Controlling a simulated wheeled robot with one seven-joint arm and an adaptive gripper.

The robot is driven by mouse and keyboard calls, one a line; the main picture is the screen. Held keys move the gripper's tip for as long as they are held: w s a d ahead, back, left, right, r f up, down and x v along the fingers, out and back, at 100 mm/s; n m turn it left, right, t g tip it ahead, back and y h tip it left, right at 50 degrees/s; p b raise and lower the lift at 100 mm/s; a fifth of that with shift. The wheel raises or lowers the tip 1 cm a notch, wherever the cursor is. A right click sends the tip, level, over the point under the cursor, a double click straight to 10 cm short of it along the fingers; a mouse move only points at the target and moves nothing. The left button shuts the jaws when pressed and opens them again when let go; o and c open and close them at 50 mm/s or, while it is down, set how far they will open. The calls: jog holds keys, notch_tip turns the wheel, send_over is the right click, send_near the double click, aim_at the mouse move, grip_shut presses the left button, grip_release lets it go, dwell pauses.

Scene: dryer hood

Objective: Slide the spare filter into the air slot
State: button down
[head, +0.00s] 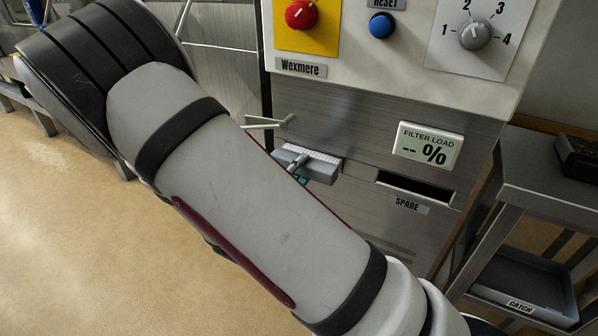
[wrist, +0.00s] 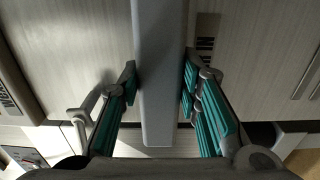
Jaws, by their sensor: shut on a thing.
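The spare filter (head: 318,168) is a grey block with a ribbed pale top edge, in front of the steel cabinet face at the middle of the head view. My gripper (wrist: 160,80) has its teal pads on both sides of the filter (wrist: 162,115), which shows in the wrist view as a long grey bar. In the head view only a bit of the gripper (head: 302,181) shows past my arm. The slot marked SPARE (head: 415,187) is dark and looks empty. The air slot cannot be made out, and whether the filter's far end has entered it is hidden.
Above are a red knob (head: 300,14), a blue RESET button (head: 381,25) and a dial (head: 476,35). The filter load display (head: 428,146) reads "-- %". A cart (head: 545,165) with a CATCH tray (head: 520,304) stands at right.

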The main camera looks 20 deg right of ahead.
jog(key=shift+b+x, duration=0.3)
jog(key=shift+x, duration=1.1)
jog(key=c, duration=1.1)
grip_release()
jog(key=v, duration=1.2)
